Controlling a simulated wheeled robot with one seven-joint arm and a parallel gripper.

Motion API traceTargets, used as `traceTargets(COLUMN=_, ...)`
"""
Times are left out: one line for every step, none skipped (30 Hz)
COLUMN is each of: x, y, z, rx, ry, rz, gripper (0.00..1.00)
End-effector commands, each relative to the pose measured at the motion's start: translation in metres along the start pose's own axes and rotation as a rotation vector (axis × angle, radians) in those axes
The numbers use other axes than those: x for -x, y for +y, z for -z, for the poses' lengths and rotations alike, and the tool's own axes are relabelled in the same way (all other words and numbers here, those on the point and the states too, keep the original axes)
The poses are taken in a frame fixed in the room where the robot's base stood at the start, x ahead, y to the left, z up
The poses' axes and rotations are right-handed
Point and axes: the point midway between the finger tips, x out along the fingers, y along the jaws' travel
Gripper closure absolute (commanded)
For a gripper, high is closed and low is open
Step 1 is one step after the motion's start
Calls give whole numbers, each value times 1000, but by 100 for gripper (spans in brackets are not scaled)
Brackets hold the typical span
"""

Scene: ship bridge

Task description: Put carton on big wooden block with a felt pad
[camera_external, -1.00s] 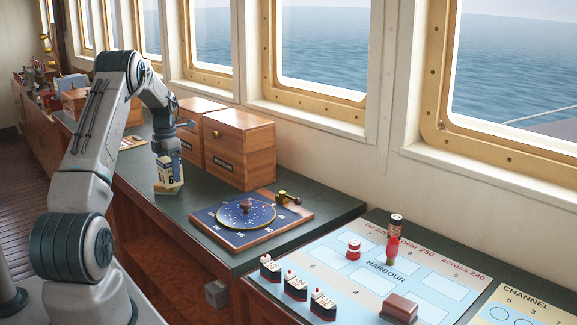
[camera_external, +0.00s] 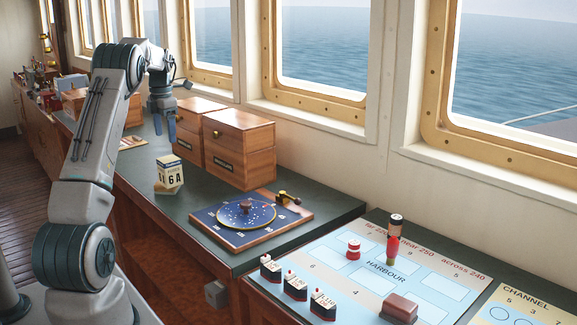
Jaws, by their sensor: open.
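The carton (camera_external: 169,177) is a small cream box with a dark blue top and "6A" on its side. It stands upright on the dark green counter, left of the blue round-dial board. My gripper (camera_external: 164,133) is open and empty, above and apart from the carton, with its fingers pointing down. A reddish-brown block (camera_external: 399,308) lies on the harbour chart at the front right, far from the carton. I cannot tell whether it is the big wooden block or has a felt pad.
Two wooden boxes (camera_external: 240,150) stand behind the carton by the windows. The dial board (camera_external: 247,215) lies right of it. Several small ship models (camera_external: 296,285), a red-and-white piece (camera_external: 354,249) and an upright red-and-brown piece (camera_external: 394,240) stand on the harbour chart (camera_external: 425,285).

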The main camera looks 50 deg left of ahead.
Motion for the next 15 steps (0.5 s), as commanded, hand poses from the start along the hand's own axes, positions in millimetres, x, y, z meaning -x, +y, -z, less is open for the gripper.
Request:
traceTargets(x=0, y=0, z=0, rx=0, ry=0, rz=0, gripper=24)
traceTargets(x=0, y=0, z=0, rx=-1, ry=0, rz=0, gripper=24)
traceTargets(x=1, y=-1, z=-1, rx=-6, ry=-1, rz=-1, gripper=24)
traceTargets(x=2, y=-3, z=-2, rx=-15, ry=-3, rz=-2, gripper=24)
traceTargets(x=5, y=-7, z=-3, rx=-32, ry=-5, rz=-3, gripper=24)
traceTargets(x=9, y=-14, z=-6, rx=-67, ry=-9, rz=-6, gripper=24)
traceTargets(x=13, y=-21, z=-8, rx=-104, ry=-14, rz=-8, gripper=24)
traceTargets(x=18, y=-30, z=-11, rx=-149, ry=-19, rz=-12, gripper=24)
traceTargets(x=26, y=-45, z=-15, rx=-223, ry=-26, rz=-16, gripper=24)
traceTargets(x=32, y=-57, z=-17, rx=-289, ry=-32, rz=-21, gripper=24)
traceTargets(x=39, y=-71, z=-20, rx=-360, ry=-38, rz=-27, gripper=24)
traceTargets(x=48, y=-91, z=-23, rx=-463, ry=-46, rz=-35, gripper=24)
traceTargets(x=54, y=-107, z=-24, rx=-541, ry=-53, rz=-43, gripper=24)
traceTargets(x=59, y=-122, z=-24, rx=-622, ry=-58, rz=-49, gripper=24)
traceTargets(x=66, y=-143, z=-25, rx=-729, ry=-66, rz=-60, gripper=24)
